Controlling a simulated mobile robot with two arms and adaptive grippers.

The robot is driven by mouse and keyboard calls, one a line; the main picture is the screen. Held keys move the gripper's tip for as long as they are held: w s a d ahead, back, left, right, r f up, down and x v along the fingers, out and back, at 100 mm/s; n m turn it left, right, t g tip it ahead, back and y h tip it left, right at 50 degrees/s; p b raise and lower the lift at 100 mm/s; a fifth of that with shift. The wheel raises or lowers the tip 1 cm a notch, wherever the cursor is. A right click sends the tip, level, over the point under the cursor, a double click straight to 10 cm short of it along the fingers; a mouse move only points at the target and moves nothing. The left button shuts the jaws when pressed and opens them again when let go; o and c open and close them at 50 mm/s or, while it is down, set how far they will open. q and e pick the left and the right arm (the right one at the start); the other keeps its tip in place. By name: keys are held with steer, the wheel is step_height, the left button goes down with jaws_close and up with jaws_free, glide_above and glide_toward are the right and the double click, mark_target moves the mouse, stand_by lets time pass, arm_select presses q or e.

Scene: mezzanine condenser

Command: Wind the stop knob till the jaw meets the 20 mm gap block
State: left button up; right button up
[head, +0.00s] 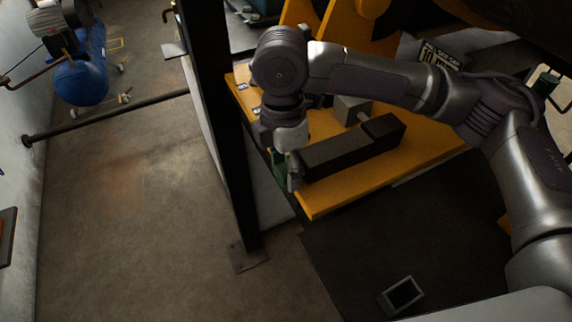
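My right gripper (290,168) points down at the left end of a long dark bar (345,150) on a yellow plate (415,165). A small green part (278,163) shows right beside its fingers; I cannot tell whether it is the stop knob or whether the fingers touch it. A grey block (351,109) stands behind the dark bar. I cannot tell which piece is the jaw or the 20 mm gap block. The gripper's wrist and arm cover part of the plate. My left gripper is out of view.
A black upright post (222,130) stands just left of the plate. A blue tank with a motor (82,75) is at the back left. A small framed device (401,296) lies on the dark mat below. The floor at left is mostly clear.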

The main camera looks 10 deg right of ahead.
steer(key=c, duration=0.5)
steer(key=shift+c, duration=1)
steer(key=shift+s+t, duration=0.2)
steer(key=shift+t, duration=0.6)
steer(key=shift+d+f+t+y+b, duration=0.1)
steer(key=shift+f+t+y+b, duration=0.05)
steer(key=shift+t+y+b, duration=0.3)
steer(key=shift+s+f+t+y+b, duration=0.15)
steer(key=shift+t+b, duration=0.15)
steer(key=shift+t, duration=0.25)
steer(key=shift+r+t+y+b, duration=0.1)
steer(key=shift+t+b, duration=0.15)
steer(key=shift+t, duration=0.65)
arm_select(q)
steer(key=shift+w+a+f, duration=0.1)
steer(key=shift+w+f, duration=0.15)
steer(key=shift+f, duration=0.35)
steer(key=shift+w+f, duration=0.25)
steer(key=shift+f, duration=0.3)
arm_select(e)
steer(key=shift+r, duration=0.2)
